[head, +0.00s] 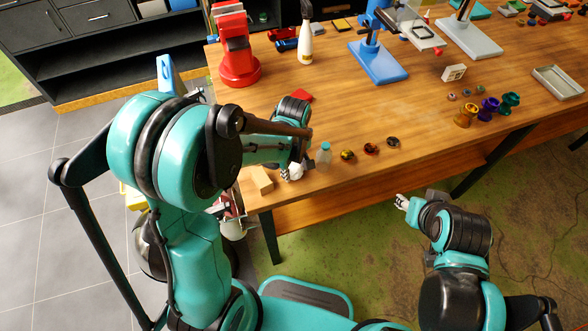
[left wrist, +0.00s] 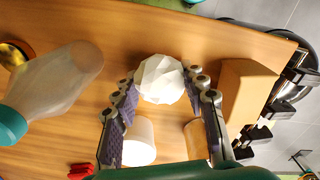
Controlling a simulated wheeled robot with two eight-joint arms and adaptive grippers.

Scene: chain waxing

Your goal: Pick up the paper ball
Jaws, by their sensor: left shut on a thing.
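The paper ball (left wrist: 160,78) is white and faceted. In the left wrist view it sits between the tips of my left gripper (left wrist: 165,84), which is shut on it. In the head view the ball (head: 296,172) shows at the near left end of the wooden table, partly covered by my left gripper (head: 292,168). I cannot tell whether it touches the tabletop. My right gripper (head: 403,202) is off the table's front edge, over the floor, too small to tell its opening.
A clear bottle with a teal cap (left wrist: 50,88) stands close beside the ball. A wooden block (left wrist: 243,95) is on its other side. A white cup (left wrist: 140,140) shows between the fingers. The middle tabletop is clear.

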